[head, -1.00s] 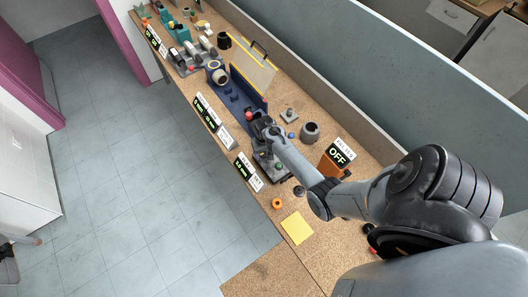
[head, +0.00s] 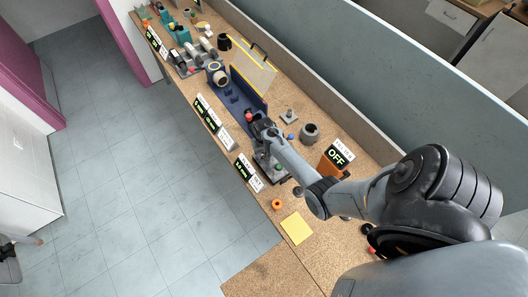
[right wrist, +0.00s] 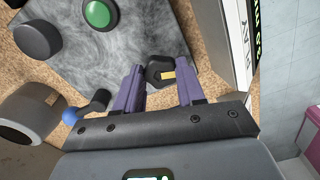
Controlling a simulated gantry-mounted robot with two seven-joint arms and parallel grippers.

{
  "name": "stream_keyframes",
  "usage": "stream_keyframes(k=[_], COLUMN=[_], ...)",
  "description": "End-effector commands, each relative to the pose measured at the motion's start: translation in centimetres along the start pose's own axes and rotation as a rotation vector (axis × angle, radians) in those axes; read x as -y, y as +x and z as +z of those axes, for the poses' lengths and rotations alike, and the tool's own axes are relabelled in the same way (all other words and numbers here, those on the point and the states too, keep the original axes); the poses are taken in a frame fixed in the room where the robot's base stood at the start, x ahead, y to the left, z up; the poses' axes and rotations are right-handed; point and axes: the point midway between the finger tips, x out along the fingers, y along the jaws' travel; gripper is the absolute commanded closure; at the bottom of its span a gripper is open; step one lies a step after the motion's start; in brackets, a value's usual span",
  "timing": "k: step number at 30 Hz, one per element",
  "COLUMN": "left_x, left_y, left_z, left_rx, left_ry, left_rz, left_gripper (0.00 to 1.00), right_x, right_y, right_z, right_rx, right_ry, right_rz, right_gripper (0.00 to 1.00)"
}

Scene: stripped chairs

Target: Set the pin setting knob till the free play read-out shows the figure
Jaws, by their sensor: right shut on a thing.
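In the right wrist view a dark knob (right wrist: 160,70) with a yellow mark sits at the edge of a grey metal plate (right wrist: 130,45). The purple fingers of my right gripper (right wrist: 160,88) are closed on it from both sides. In the head view my right gripper (head: 262,130) is over the same small device on the bench, and my arm hides the knob. Black read-outs with green figures stand along the bench's front edge, one beside the device (head: 242,169) and one farther left (head: 202,108). Their figures are too small to read surely. My left gripper is out of view.
A green button (right wrist: 98,14) and a dark round knob (right wrist: 38,40) are near the gripper. A grey cylinder (head: 309,133) and an orange box with an OFF sign (head: 336,156) stand behind. An orange ring (head: 277,204) and yellow sheet (head: 296,228) lie in front.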

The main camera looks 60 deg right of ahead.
Motion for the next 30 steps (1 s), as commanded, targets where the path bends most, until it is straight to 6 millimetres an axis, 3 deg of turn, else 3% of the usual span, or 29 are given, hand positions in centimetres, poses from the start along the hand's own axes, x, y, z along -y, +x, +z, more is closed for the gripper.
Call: stream_keyframes(k=[15, 30], left_x=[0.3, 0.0], left_y=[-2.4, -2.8], left_z=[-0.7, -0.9], left_rx=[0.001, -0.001], left_ry=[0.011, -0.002], left_rz=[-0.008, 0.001], left_gripper=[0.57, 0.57], right_x=[0.2, 0.1], right_y=[-0.1, 0.0], right_z=[0.0, -0.1], right_rx=[0.001, -0.001], right_ry=[0.368, 0.490], right_rz=[-0.001, -0.001], right_gripper=[0.92, 0.92])
